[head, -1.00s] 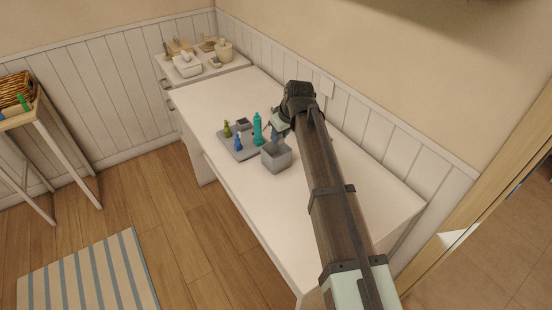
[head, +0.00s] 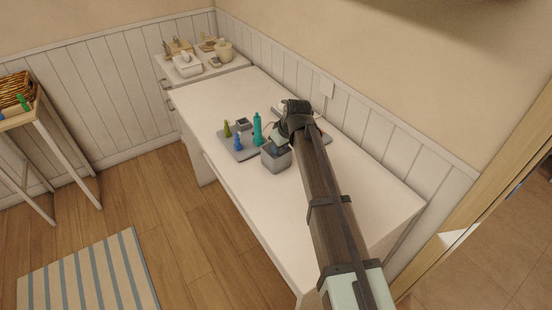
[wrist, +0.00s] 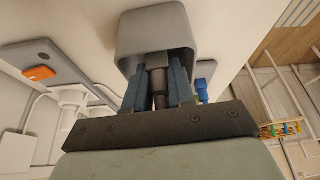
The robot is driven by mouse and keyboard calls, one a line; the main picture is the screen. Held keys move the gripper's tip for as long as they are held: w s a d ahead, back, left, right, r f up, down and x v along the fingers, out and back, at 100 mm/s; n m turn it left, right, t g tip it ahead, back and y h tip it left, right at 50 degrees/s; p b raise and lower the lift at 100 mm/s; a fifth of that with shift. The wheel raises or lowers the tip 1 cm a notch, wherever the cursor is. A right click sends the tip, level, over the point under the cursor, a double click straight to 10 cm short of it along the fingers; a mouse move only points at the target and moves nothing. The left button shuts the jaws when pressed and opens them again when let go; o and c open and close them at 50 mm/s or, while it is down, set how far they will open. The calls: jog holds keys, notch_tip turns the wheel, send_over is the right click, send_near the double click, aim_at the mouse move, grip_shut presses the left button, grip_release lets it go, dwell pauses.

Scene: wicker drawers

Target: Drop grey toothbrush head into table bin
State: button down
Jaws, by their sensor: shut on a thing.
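The grey table bin (head: 277,165) is a small open-topped box near the middle of the white table; in the wrist view its wall (wrist: 135,25) is straight ahead of the fingers. My gripper (wrist: 158,72) is shut on a small dark grey piece, the toothbrush head (wrist: 158,79), held between the blue-grey fingers. In the head view my gripper (head: 277,149) is at the bin's opening, partly hidden by my arm. The toothbrush head cannot be made out there. How deep the fingertips reach cannot be told.
A grey tray (head: 232,151) beside the bin holds a teal bottle (head: 257,130), a blue bottle (head: 238,141) and a green bottle (head: 227,129). In the wrist view an orange item (wrist: 39,73) lies on another grey surface. The table's front right is clear.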

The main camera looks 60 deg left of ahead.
jog(key=c, duration=0.9)
grip_release()
jog(key=v, duration=1.4)
jog(key=shift+a, duration=0.1)
jog(key=shift+f, duration=0.1)
